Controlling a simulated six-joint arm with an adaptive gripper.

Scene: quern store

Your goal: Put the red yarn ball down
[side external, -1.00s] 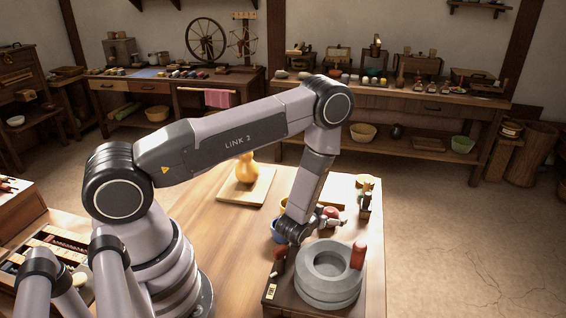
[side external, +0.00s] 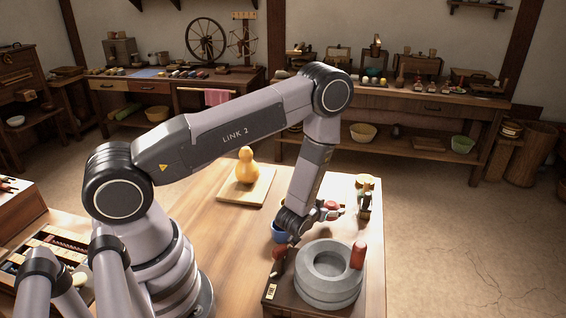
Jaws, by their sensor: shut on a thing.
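My gripper (side external: 333,211) is at the end of my arm, over the right part of the table, behind the grey quern stone. It is shut on the red yarn ball (side external: 331,205), which shows small and partly covered between the fingers. The ball appears to be held above the table, but its exact height cannot be told from this view.
The round grey quern stone (side external: 328,292) with a red upright handle (side external: 358,255) stands at the table's front right. A yellow gourd (side external: 247,168) sits on a board (side external: 231,196). The table middle (side external: 225,235) is clear.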

